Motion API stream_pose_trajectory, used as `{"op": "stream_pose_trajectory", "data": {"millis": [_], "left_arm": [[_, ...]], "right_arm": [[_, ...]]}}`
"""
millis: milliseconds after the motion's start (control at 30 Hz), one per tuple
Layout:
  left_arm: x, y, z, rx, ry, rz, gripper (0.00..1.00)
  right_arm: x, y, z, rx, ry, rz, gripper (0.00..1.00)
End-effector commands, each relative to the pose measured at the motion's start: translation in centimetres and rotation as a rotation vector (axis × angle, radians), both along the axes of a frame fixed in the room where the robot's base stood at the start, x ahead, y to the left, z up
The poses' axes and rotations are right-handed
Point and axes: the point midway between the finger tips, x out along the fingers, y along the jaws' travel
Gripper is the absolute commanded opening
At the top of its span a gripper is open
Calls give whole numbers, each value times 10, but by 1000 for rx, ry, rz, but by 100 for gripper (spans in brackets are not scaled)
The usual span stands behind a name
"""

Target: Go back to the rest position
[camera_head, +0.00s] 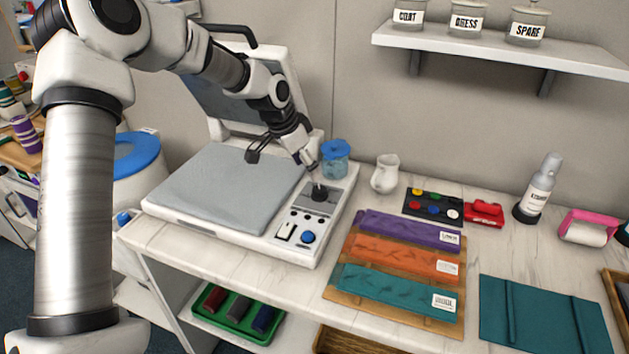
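My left arm comes in from the left, close to the camera, and reaches over the press. My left gripper (282,158) is open, its two fingers spread apart with nothing seen between them. It is over the right part of the grey pad (225,190) of the white press (180,218), near the black knob (319,193) on its control panel. Whether a finger touches the knob I cannot tell. The press lid stands raised, partly hidden behind my arm. My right arm and gripper are not in view.
Purple, orange and teal cloths lie on a wooden board (336,297). A spray bottle (541,187) stands at right. A shelf (490,48) juts from the wall. Marble counter (470,262) shows between things.

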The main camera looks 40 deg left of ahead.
Motion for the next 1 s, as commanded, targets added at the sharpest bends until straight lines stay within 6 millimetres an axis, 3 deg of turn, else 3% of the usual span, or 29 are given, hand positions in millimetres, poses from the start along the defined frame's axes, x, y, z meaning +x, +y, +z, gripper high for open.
{"op": "stream_pose_trajectory", "data": {"millis": [100, 200, 733, 833, 1000], "left_arm": [[-8, 3, 21, -2, -1, 0, 67], [-11, 5, 28, 0, 1, 0, 67], [-12, 5, 30, 0, 2, 0, 67], [-11, 5, 42, 0, 1, 0, 67], [-12, 5, 79, 0, 1, 0, 67]], "right_arm": [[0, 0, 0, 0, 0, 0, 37], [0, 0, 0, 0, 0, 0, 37], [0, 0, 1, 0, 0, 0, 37], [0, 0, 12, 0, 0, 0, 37], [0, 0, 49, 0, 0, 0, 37]]}}
